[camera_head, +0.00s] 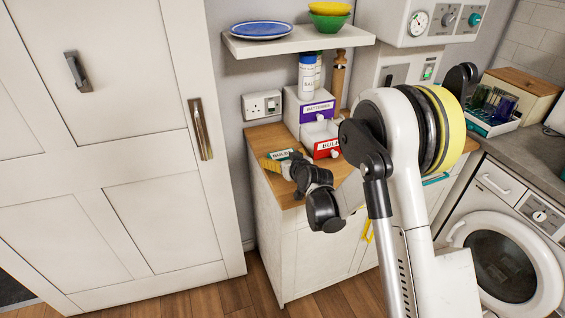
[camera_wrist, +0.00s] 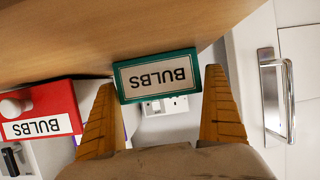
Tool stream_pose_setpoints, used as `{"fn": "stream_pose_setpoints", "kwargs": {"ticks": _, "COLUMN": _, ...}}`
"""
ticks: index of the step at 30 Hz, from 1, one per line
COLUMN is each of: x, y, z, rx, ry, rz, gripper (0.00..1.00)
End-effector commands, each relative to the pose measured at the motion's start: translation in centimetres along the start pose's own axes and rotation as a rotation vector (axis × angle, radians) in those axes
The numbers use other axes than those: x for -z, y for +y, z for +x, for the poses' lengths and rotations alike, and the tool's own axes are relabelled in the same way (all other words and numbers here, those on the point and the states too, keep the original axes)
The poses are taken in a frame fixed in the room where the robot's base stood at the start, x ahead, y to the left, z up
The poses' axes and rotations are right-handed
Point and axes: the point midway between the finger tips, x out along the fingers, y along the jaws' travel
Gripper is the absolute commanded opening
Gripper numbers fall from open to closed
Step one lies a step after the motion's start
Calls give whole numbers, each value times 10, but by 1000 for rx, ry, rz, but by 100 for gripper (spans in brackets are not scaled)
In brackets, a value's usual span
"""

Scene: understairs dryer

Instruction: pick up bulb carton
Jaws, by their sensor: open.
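The bulb carton (camera_head: 281,154) is a small green box with a white BULBS label, on the wooden counter near its left end. In the wrist view the carton (camera_wrist: 157,76) appears upside down, framed between my fingertips. My gripper (camera_head: 276,164) is open, with its wedge-shaped, wood-coloured fingers (camera_wrist: 160,82) spread to either side of the carton in that view. I cannot tell whether they touch it. My arm hides part of the counter in the head view.
A drawer with a red front also labelled BULBS (camera_head: 327,148) stands right of the carton, and it shows in the wrist view (camera_wrist: 40,112). A purple-labelled BATTERIES drawer (camera_head: 317,110) is above it. A shelf (camera_head: 297,42) hangs above. A tall white cupboard (camera_head: 110,150) is left.

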Motion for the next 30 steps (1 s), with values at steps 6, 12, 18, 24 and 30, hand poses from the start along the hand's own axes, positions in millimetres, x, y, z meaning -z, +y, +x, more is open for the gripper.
{"fn": "stream_pose_setpoints", "kwargs": {"ticks": 6, "x": 0, "y": 0, "z": -1, "rx": 0, "ry": 0, "rz": 0, "gripper": 69}}
{"fn": "stream_pose_setpoints", "kwargs": {"ticks": 12, "x": 0, "y": 0, "z": -1, "rx": 0, "ry": 0, "rz": 0, "gripper": 52}}
{"fn": "stream_pose_setpoints", "kwargs": {"ticks": 18, "x": 2, "y": 0, "z": -1, "rx": 0, "ry": 0, "rz": 0, "gripper": 52}}
{"fn": "stream_pose_setpoints", "kwargs": {"ticks": 24, "x": 17, "y": 0, "z": -8, "rx": 0, "ry": 0, "rz": 0, "gripper": 52}}
{"fn": "stream_pose_setpoints", "kwargs": {"ticks": 30, "x": 45, "y": 11, "z": -28, "rx": -4, "ry": 0, "rz": 3, "gripper": 52}}
